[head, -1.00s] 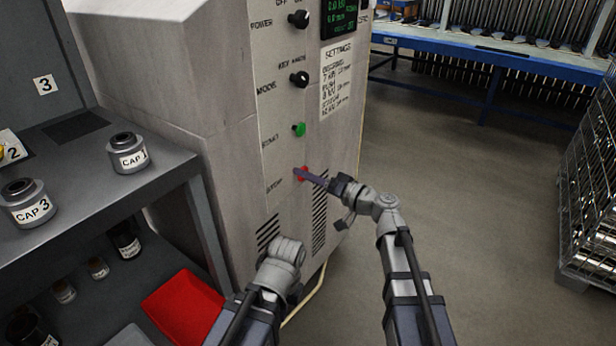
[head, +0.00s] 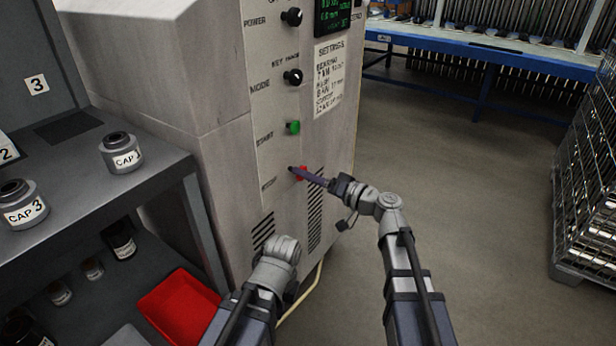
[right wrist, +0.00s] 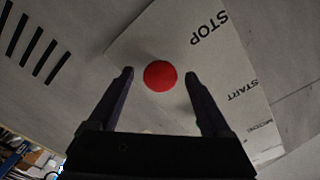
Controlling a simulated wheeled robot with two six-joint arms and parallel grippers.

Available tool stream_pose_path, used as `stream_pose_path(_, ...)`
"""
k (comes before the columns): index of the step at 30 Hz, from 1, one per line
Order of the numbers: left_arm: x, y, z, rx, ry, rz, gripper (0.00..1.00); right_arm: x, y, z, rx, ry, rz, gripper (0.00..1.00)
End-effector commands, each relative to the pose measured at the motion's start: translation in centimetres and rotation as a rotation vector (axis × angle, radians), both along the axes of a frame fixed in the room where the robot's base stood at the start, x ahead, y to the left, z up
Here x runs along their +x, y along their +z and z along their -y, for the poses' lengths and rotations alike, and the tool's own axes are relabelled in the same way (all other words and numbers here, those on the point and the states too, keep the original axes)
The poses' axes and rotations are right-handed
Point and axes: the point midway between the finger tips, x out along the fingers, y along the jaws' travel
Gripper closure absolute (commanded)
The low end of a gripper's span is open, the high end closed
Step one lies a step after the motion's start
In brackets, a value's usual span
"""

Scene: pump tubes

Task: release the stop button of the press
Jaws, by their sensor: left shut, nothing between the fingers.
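The red stop button (head: 302,174) is on the press's front panel, under the green start button (head: 293,127). In the right wrist view the stop button (right wrist: 160,75) shows as a round red disc beside the word STOP. My right gripper (head: 296,171) is at the button. In the right wrist view its two fingers (right wrist: 159,75) are apart, one on each side of the button, with gaps between. I cannot tell whether they touch the panel. My left gripper (head: 282,252) is low in front of the press, shut and empty, its fingers mostly hidden behind its own wrist.
The press (head: 210,130) has black knobs above the buttons and vent slots below. At left, a grey shelf (head: 150,178) holds caps, with a red tray (head: 180,305) lower down. A wire cage (head: 590,190) stands at right. The floor between is clear.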

Motion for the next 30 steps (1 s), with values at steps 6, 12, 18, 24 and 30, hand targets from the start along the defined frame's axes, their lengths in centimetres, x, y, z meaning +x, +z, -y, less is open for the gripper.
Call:
stream_pose_path(6, 0.0, 0.0, 0.0, 0.000, 0.000, 0.000, 1.00, 0.0, 0.0, 0.0, 0.000, 0.000, 0.000, 0.16)
stream_pose_path(12, 0.0, 0.0, 0.0, 0.000, 0.000, 0.000, 1.00, -1.2, 0.0, 1.5, 0.000, -0.003, 0.000, 0.16)
stream_pose_path(18, 0.0, 0.0, 0.0, 0.000, 0.000, 0.000, 1.00, -3.2, 0.0, 4.2, 0.001, -0.004, 0.000, 0.16)
stream_pose_path(24, 0.0, 0.0, 0.0, 0.000, 0.000, 0.000, 1.00, -4.3, 0.0, 6.0, 0.000, -0.001, 0.000, 0.16)
stream_pose_path(30, 0.0, 0.0, 0.0, 0.000, 0.000, 0.000, 1.00, -4.6, 0.0, 6.3, 0.000, 0.000, 0.000, 0.16)
